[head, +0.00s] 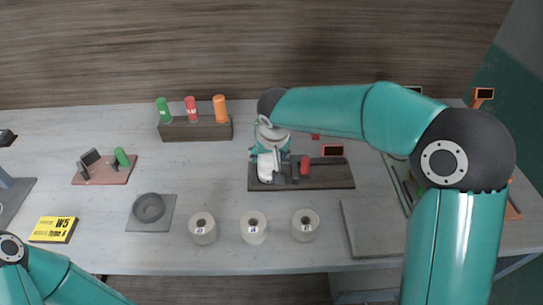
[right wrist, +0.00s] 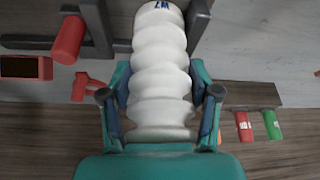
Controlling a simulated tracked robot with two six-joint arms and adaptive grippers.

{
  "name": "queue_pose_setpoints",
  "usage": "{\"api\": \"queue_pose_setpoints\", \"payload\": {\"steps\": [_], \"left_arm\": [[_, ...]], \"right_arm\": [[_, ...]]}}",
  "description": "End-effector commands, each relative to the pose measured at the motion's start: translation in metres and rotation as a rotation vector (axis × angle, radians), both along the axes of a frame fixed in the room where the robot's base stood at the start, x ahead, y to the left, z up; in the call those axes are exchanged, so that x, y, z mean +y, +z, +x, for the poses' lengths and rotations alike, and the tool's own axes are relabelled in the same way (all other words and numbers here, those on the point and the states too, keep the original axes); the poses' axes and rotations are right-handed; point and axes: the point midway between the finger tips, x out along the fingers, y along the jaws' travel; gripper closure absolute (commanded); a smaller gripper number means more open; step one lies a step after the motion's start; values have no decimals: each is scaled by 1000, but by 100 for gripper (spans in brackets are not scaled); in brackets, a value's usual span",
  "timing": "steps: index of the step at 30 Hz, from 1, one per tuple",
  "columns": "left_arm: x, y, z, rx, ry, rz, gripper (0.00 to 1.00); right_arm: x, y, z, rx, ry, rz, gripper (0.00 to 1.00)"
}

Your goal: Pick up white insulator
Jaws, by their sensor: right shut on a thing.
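The white insulator (right wrist: 160,75) is a ribbed white cylinder with a blue "W7" mark at its far end in the right wrist view. My right gripper (right wrist: 160,95) is shut on it, with one finger on each side. In the head view the insulator (head: 265,170) shows below my right gripper (head: 268,150), over the left end of a dark board (head: 330,180). I cannot tell whether it touches the board. Part of it is hidden by the gripper. My left arm shows at the lower left, but its gripper is out of the picture.
On the dark board stand dark brackets and a red cylinder (head: 305,165). Several white spools, such as one (head: 253,230), stand along the front. A block (head: 195,131) with green, red and orange cylinders stands behind. A grey slab (head: 372,228) lies at right.

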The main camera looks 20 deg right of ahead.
Motion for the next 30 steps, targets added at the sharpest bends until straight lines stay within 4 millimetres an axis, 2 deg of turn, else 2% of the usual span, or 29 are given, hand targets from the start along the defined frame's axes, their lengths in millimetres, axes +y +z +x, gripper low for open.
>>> {"api": "queue_pose_setpoints", "payload": {"steps": [8,14,20,30], "left_arm": [[0,-1,0,0,0,0,60],[0,0,0,0,0,0,60],[0,1,0,0,0,0,60],[0,9,0,0,0,0,60]], "right_arm": [[1,-2,-1,7,1,0,100],[0,14,0,3,1,0,100],[0,46,0,-2,-1,1,100],[0,132,0,-5,-1,3,100]]}}
